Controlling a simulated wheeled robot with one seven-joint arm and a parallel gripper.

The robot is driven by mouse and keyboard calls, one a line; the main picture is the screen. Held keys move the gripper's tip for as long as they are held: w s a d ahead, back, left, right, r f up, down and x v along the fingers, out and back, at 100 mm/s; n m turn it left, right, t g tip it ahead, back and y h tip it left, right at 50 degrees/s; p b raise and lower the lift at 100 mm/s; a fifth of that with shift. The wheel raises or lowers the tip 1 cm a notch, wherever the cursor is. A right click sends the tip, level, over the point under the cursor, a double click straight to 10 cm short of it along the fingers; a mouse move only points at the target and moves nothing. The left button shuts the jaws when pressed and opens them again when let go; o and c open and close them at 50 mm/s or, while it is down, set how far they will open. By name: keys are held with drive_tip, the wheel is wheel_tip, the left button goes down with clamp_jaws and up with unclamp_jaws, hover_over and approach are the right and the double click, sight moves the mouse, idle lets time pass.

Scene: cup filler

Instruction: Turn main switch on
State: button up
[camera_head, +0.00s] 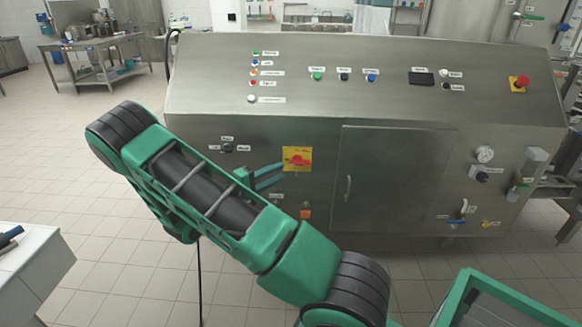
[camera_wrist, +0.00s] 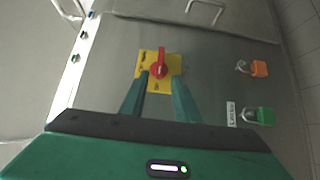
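The main switch is a red rotary handle (camera_head: 299,160) on a yellow square plate (camera_head: 288,152), on the front of the steel machine. The handle lies roughly level in the head view. In the wrist view the red handle (camera_wrist: 159,68) points up and down in the picture, on the yellow plate (camera_wrist: 145,58). My gripper (camera_head: 280,173) is at the lower left edge of the plate in the head view. In the wrist view my gripper (camera_wrist: 159,80) is open, with one fingertip on each side of the handle's lower end. I cannot tell whether the fingers touch it.
A black selector knob (camera_head: 228,147) is left of the switch. An orange part (camera_head: 306,213) is below it, and a steel door with a handle (camera_head: 348,188) is to its right. Buttons line the sloped top panel, with a red emergency button (camera_head: 522,82) at the right.

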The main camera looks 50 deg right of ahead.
sight(293, 165)
drive_tip(key=d, duration=0.7)
drive_tip(key=shift+s+d, duration=0.35)
drive_tip(key=shift+d, duration=0.05)
clamp_jaws()
